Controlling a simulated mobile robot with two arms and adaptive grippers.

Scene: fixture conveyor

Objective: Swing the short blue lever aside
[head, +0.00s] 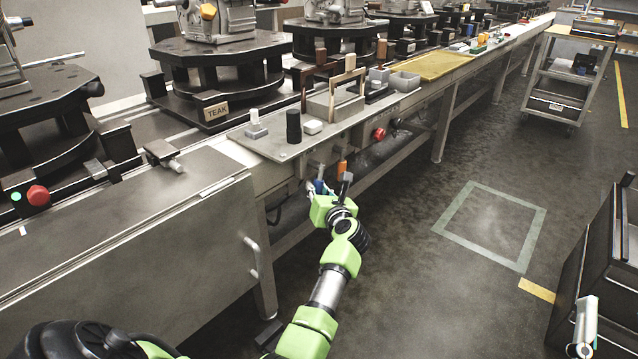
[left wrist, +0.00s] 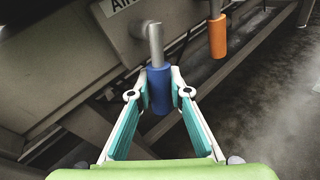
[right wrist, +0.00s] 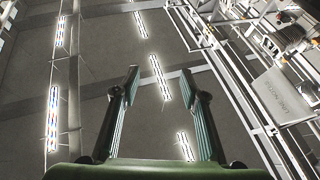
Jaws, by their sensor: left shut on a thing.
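The short blue lever (left wrist: 159,90) has a blue sleeve on a grey metal rod and hangs down from the conveyor's side panel. It also shows as a small blue patch in the head view (head: 319,186), partly hidden by my gripper. My left gripper (head: 318,193) is shut on its blue sleeve, with one finger on each side in the left wrist view. My right gripper (right wrist: 165,80) is open and empty in the right wrist view, pointing up at the ceiling lights.
An orange lever (left wrist: 218,36) hangs to the right of the blue one, apart from my gripper. A red knob (head: 379,134) sits further right on the conveyor side. A conveyor leg (head: 265,270) stands left of my left arm.

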